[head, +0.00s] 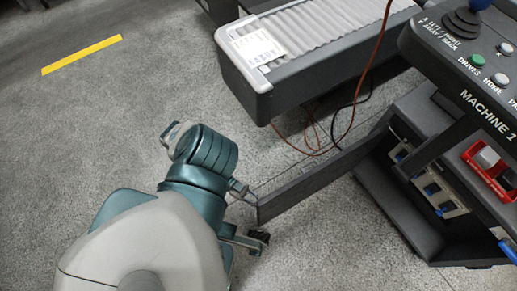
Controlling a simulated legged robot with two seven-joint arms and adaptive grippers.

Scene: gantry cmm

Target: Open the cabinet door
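The cabinet door (315,185) is a dark grey panel that stands open, swung out to the left from the cabinet (405,225) under the machine console. My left gripper (252,215) is at the door's free end. Its two fingers are spread apart, one above and one below the door's end in the picture. I cannot tell whether either finger touches the door. No handle shows on the door from here. My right gripper is not in view.
A grey conveyor or ribbed bed (325,30) with a paper label stands behind the door. Loose cables (340,125) hang to the floor beside it. The floor at left is clear, with a yellow stripe (82,54).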

